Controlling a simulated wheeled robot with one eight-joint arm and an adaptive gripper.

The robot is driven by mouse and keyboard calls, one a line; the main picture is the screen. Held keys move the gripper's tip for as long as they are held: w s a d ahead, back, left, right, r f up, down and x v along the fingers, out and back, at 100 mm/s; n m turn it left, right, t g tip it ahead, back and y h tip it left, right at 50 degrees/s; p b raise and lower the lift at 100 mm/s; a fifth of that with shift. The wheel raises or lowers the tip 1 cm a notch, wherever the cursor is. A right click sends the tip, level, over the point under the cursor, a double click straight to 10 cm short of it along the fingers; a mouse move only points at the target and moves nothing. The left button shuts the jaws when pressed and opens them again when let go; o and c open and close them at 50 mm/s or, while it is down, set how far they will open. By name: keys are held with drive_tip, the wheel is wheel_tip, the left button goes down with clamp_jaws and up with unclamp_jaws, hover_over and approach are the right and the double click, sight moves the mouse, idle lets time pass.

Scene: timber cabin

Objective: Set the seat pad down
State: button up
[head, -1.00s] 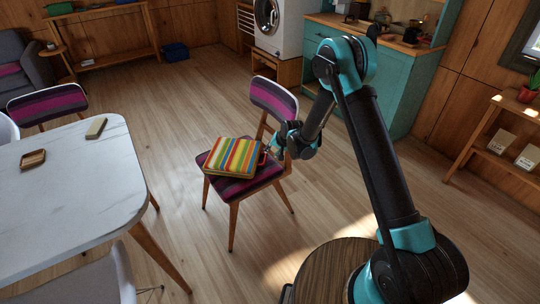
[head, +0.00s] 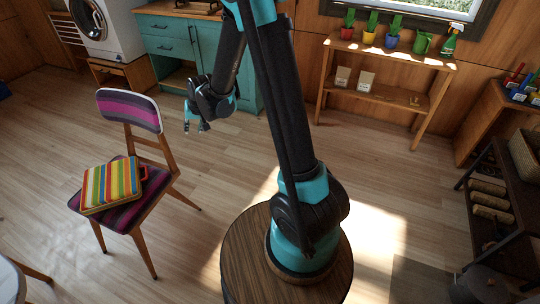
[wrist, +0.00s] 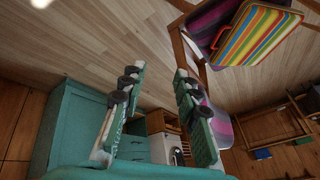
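The seat pad (head: 110,186) is a square cushion with rainbow stripes and an orange-red loop on its right edge. It lies on the dark striped seat of the chair (head: 131,215), slightly turned, with part over the seat's front left edge. It also shows at the upper right of the wrist view (wrist: 258,34). My gripper (head: 197,128) is to the right of the chair, apart from the pad and above floor level. In the wrist view its two fingers (wrist: 156,80) are spread with nothing between them.
The chair's backrest (head: 130,110) rises behind the pad. A teal cabinet (head: 215,60) and a washing machine stand at the back. A wooden shelf (head: 385,60) with plants is at the back right. The floor between chair and shelf is clear.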

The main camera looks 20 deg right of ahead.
drive_tip(key=s+d+r+h, duration=0.1)
drive_tip(key=s+d+r, duration=0.2)
drive_tip(key=s+d, duration=0.35)
drive_tip(key=s+d+r+h, duration=0.1)
drive_tip(key=s+d+r, duration=0.1)
drive_tip(key=s+d, duration=0.5)
drive_tip(key=s+d+f+h, duration=0.1)
drive_tip(key=s+d, duration=0.8)
drive_tip(key=s, duration=0.4)
drive_tip(key=shift+d+f, duration=0.2)
